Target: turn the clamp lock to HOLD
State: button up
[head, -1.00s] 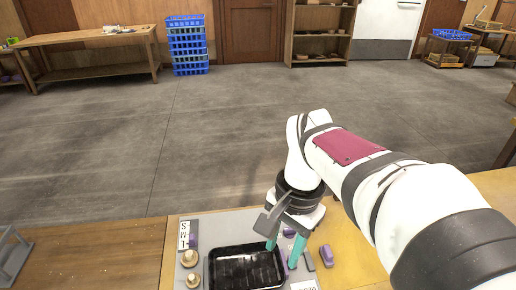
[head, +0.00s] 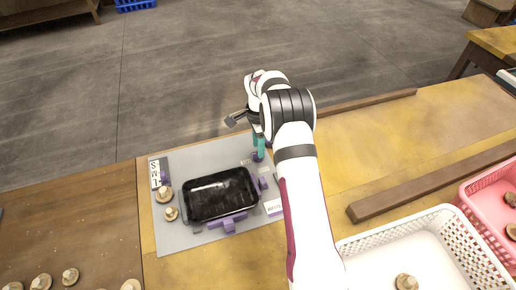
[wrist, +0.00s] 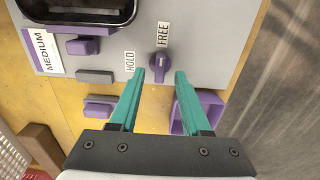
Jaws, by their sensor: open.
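The clamp lock is a purple round knob (wrist: 159,64) on the grey board (wrist: 200,50) in the wrist view. Its pale pointer mark faces up toward the FREE label (wrist: 163,34). The HOLD label (wrist: 129,62) is to the knob's left. My gripper (wrist: 160,75) is open, with one teal fingertip on each side of the knob's near edge; I cannot tell whether they touch it. In the head view my gripper (head: 259,148) is over the board's far right part, and the knob is not clearly visible there.
The black tray (head: 188,206) sits on the board among purple clamp pieces (head: 228,224). Mushrooms (head: 164,194) stand left of it. In the wrist view, a purple open block (wrist: 208,97) is close to the right finger. A white basket (head: 455,222) stands at the right.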

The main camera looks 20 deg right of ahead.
jog(key=shift+f, duration=1.05)
grip_shut()
